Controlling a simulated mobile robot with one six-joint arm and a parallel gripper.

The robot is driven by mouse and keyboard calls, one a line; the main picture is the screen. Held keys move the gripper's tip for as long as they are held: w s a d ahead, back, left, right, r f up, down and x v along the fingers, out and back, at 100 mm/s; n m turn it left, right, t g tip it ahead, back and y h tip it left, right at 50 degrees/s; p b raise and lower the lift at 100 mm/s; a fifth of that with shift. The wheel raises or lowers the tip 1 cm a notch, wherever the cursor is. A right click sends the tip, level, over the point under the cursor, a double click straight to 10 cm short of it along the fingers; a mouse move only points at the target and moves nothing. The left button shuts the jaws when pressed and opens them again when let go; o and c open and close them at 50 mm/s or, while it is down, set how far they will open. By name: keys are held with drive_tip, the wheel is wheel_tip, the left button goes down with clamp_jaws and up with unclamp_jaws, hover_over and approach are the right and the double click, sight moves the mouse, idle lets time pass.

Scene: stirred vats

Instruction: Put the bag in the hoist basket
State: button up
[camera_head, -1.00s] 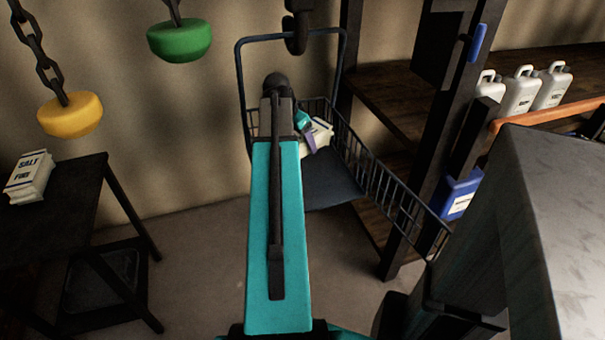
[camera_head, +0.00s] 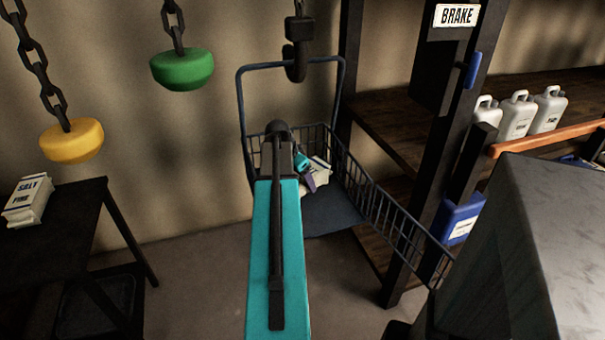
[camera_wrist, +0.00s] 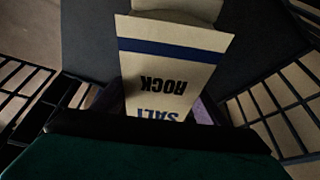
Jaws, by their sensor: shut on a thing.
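The bag (camera_head: 319,171) is white and is held at the end of my arm, inside the outline of the hoist basket. In the wrist view the bag (camera_wrist: 172,68) shows a blue band and upside-down words "ROCK" and "SALT". My gripper (camera_head: 311,179) is shut on the bag, partly hidden behind my arm. The hoist basket (camera_head: 390,226) has dark wire sides, a solid floor and a tall blue-grey hoop. Its floor (camera_wrist: 95,35) lies beyond the bag in the wrist view. I cannot tell whether the bag touches the floor.
A dark hook (camera_head: 296,50) hangs at the basket's hoop. A post with a BRAKE sign (camera_head: 457,15) and a shelf with white jugs (camera_head: 518,116) stand to the right. A "SALT FINE" bag (camera_head: 28,199) lies on the left table (camera_head: 75,215). Green (camera_head: 183,69) and yellow (camera_head: 71,141) weights hang on chains.

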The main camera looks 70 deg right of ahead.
drive_tip(key=shift+f, duration=0.1)
idle(0.3)
drive_tip(key=shift+f, duration=1.8)
drive_tip(key=shift+f, duration=0.1)
drive_tip(key=o, duration=1.9)
drive_tip(key=shift+o, duration=0.2)
drive_tip(key=shift+v, duration=6.05)
drive_tip(key=shift+p, duration=0.35)
